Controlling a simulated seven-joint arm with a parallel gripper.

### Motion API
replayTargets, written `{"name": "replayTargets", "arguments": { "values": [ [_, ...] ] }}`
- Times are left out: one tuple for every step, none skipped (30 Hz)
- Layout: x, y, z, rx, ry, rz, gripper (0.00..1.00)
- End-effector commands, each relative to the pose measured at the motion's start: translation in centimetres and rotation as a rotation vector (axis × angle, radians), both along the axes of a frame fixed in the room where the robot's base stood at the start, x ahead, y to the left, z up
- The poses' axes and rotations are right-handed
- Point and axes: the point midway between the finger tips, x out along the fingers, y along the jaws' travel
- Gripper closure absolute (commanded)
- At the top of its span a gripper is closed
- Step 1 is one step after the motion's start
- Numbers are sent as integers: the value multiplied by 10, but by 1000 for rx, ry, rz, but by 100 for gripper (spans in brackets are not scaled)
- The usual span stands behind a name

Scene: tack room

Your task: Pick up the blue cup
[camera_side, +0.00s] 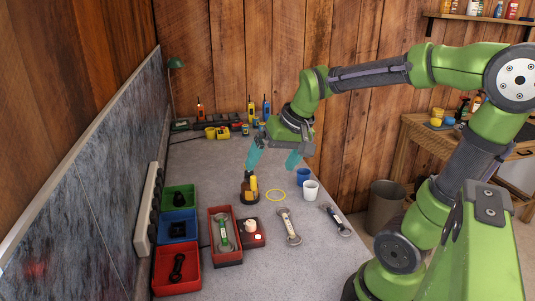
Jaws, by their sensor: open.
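The blue cup (303,175) stands upright on the grey worktop, toward its right edge. A white cup (311,191) stands just in front of it and hides part of its lower side. My gripper (273,160) is open above the worktop, with its teal fingers pointing down. It appears to the left of and higher than the blue cup, with its right finger close to the cup in the picture. No object shows between the fingers.
Left of the cups are a dark holder with a yellow-handled item (251,189) and a yellow ring (276,195). Wrenches (289,227) lie in front. Red (176,270), blue and green bins line the left. Tools and chargers (222,132) sit at the back.

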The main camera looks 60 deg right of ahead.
Motion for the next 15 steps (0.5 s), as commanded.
{"name": "replayTargets", "arguments": {
  "values": [
    [-15, 24, 1, 1, -42, 43, 0],
    [-23, 34, 0, 3, -63, 66, 0],
    [-32, 47, 0, 5, -89, 95, 0],
    [-38, 55, -1, 6, -106, 116, 0],
    [-44, 63, -1, 8, -123, 137, 0],
    [-51, 71, -1, 8, -142, 164, 0],
    [-56, 77, -1, 8, -153, 183, 0],
    [-59, 81, 0, 9, -165, 198, 0],
    [-63, 86, 3, 7, -180, 218, 0],
    [-64, 88, 5, 7, -192, 229, 2],
    [-65, 91, 8, 5, -203, 239, 6],
    [-66, 93, 11, 5, -215, 250, 12],
    [-66, 94, 12, 4, -219, 256, 17],
    [-66, 95, 12, 5, -220, 260, 19],
    [-66, 96, 12, 6, -217, 261, 19]
  ]
}}
